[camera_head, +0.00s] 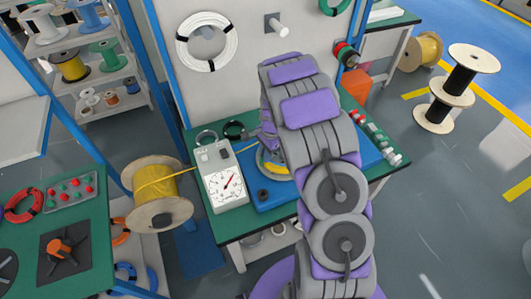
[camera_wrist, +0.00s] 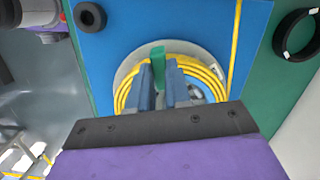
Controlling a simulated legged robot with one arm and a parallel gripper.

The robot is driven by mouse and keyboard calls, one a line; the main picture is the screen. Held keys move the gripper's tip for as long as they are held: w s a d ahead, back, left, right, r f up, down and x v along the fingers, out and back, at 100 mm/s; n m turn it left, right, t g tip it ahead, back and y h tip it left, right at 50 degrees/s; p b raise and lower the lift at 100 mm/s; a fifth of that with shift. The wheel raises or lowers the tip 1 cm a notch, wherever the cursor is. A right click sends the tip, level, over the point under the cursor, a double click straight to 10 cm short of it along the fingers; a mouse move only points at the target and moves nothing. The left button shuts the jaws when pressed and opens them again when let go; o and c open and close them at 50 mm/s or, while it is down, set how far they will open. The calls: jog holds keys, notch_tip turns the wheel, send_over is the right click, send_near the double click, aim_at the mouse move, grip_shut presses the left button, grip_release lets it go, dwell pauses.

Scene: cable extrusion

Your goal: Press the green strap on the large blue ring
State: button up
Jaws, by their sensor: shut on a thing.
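A green strap (camera_wrist: 158,55) stands upright between the blue-grey fingers of my gripper (camera_wrist: 160,75), which is shut on it. The fingers are over a yellow cable coil (camera_wrist: 205,72) lying on a round grey disc (camera_wrist: 128,66). I cannot tell whether the strap touches the coil. In the head view the yellow coil (camera_head: 266,166) is partly hidden by my arm, and the fingertips and strap are hidden. The ring under my gripper is yellow, not blue. Blue rings (camera_head: 126,272) show only partly, low beside the left bench.
The disc rests on a blue board (camera_head: 257,190) on a green table. A white gauge box (camera_head: 223,180) and a yellow cable spool (camera_head: 157,192) stand to its left. A black puck (camera_wrist: 90,16) and a black ring (camera_wrist: 296,35) lie nearby.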

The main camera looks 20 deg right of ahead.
jog(key=shift+f+p, duration=0.35)
jog(key=shift+f, duration=0.2)
dwell(1.4)
jog(key=o, duration=0.9)
jog(key=shift+r, duration=0.1)
jog(key=shift+r+p, duration=1.8)
jog(key=shift+r, duration=2.2)
